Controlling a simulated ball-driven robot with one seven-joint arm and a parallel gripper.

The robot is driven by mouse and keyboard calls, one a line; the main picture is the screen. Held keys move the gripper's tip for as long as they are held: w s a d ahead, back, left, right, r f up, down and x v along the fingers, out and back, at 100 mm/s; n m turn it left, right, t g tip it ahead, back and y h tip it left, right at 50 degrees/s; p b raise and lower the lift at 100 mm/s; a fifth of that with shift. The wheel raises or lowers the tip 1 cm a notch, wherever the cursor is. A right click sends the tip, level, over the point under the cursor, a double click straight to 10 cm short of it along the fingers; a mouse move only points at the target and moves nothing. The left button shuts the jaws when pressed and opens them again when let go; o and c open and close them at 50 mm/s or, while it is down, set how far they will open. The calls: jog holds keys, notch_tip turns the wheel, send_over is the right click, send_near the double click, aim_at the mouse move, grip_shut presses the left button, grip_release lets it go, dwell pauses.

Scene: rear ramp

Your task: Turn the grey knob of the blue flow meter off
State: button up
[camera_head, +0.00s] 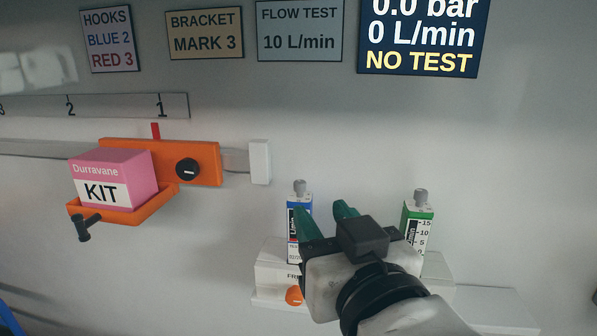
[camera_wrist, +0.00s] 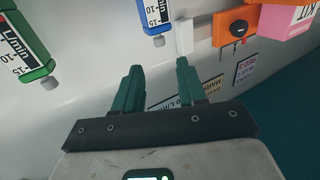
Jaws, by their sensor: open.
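The blue flow meter (camera_head: 293,222) stands upright on a white wall unit, with its grey knob (camera_head: 300,187) on top. My gripper (camera_head: 322,216) is open and empty, just right of the blue meter, and covers part of its lower right side in the head view. In the wrist view the blue flow meter (camera_wrist: 157,14) appears upside down at the top, with its grey knob (camera_wrist: 158,42) pointing down, beyond and between my green fingertips (camera_wrist: 160,66). The knob looks apart from both fingers.
A green flow meter (camera_head: 418,225) with its own grey knob (camera_head: 420,194) stands to the right. An orange knob (camera_head: 294,296) is below. An orange bracket (camera_head: 203,163) holds a pink KIT box (camera_head: 112,178) at left. The display (camera_head: 420,36) reads 0.0 bar, 0 L/min, NO TEST.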

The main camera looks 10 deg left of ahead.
aim_at(302, 185)
jog(key=x, duration=1)
jog(key=shift+w+a+p, duration=0.2)
jog(key=shift+w+p, duration=0.1)
jog(key=shift+p, duration=0.1)
jog(key=shift+c, duration=0.5)
grip_shut()
